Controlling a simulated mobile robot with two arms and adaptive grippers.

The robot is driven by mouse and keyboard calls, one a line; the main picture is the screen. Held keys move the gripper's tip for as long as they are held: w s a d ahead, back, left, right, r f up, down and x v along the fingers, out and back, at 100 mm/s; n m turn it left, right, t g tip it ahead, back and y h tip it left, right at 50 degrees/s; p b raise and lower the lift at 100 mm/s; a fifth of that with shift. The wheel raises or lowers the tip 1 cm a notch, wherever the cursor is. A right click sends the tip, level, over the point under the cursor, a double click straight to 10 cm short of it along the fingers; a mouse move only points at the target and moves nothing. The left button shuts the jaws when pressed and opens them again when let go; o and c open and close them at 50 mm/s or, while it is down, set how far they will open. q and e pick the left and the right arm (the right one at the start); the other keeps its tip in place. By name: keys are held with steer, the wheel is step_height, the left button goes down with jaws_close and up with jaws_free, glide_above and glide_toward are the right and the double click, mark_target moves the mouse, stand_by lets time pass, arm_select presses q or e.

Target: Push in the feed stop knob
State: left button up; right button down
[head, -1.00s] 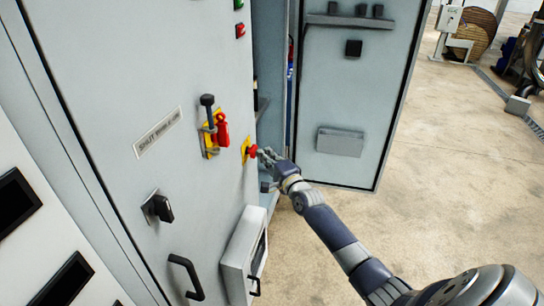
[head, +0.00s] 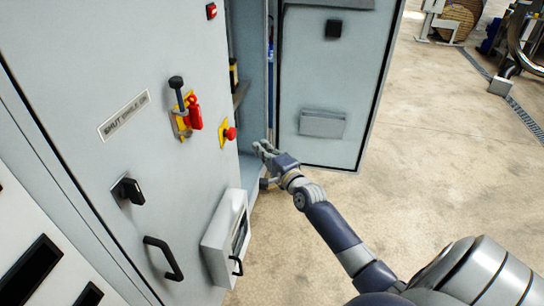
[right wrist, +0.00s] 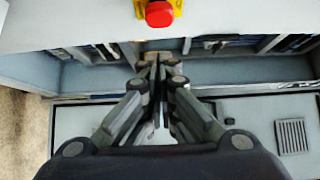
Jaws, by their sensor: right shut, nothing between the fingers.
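The feed stop knob (head: 230,133) is a red round knob on a yellow plate, on the grey cabinet front near its right edge. In the right wrist view the knob (right wrist: 159,13) sits at the top edge, beyond the fingertips. My right gripper (head: 259,147) is to the right of the knob and slightly below it, with a gap between them. In the right wrist view its fingers (right wrist: 154,62) are together and empty. How far the knob is pressed in cannot be told. My left gripper is not in view.
A red lockout piece (head: 195,113) hangs on a black-handled switch left of the knob. Below are a black rotary handle (head: 130,191), a black pull handle (head: 163,258) and a projecting box (head: 225,235). An open cabinet door (head: 335,90) stands behind my gripper.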

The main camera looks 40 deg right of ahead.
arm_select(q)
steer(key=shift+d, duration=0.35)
arm_select(e)
steer(key=s, duration=0.5)
steer(key=s+a+f+n+g, duration=0.25)
steer(key=s+f, duration=0.25)
steer(key=f, duration=0.7)
steer(key=s+a+f+n+g, duration=0.25)
steer(key=s+f+n, duration=0.2)
steer(key=f, duration=0.85)
steer(key=s+a+f+n+g, duration=0.25)
steer(key=s+f, duration=0.35)
steer(key=f, duration=0.6)
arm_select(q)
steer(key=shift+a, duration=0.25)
arm_select(e)
steer(key=s+a+f+n+g, duration=0.3)
steer(key=s+f, duration=0.3)
steer(key=s, duration=0.6)
steer(key=s+a+f+n+g, duration=0.3)
steer(key=s+f+n, duration=0.2)
steer(key=s, duration=0.7)
steer(key=s+a+f+n+g+y, duration=0.1)
steer(key=s+a+f+n+g, duration=0.2)
steer(key=s+f, duration=0.5)
steer(key=s+n, duration=0.1)
steer(key=s, duration=0.3)
